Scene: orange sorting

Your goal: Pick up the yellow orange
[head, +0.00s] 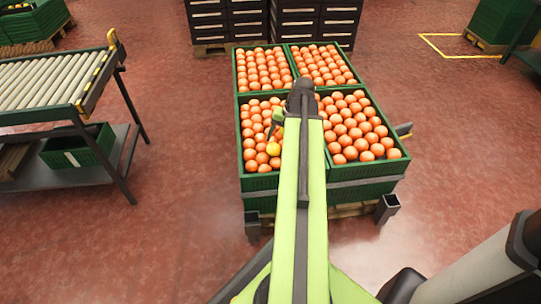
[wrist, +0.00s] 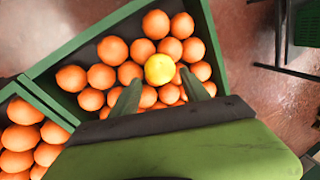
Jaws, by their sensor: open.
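The yellow orange (head: 273,148) lies among orange ones in the near left green crate (head: 258,183) in the head view. In the wrist view the yellow orange (wrist: 159,69) is just beyond the fingertips, near the middle between them. My gripper (wrist: 161,84) is open and empty, with its two dark green fingers apart on either side below the yellow orange. In the head view my gripper (head: 275,121) is over the same crate, partly hidden by my arm. I cannot tell the exact height of the fingers above the fruit.
Several orange oranges (wrist: 112,50) surround the yellow one. The near right crate (head: 365,170) and two far crates (head: 262,89) are also full. A roller conveyor (head: 50,82) stands at the left. Red floor between it and the crates is clear.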

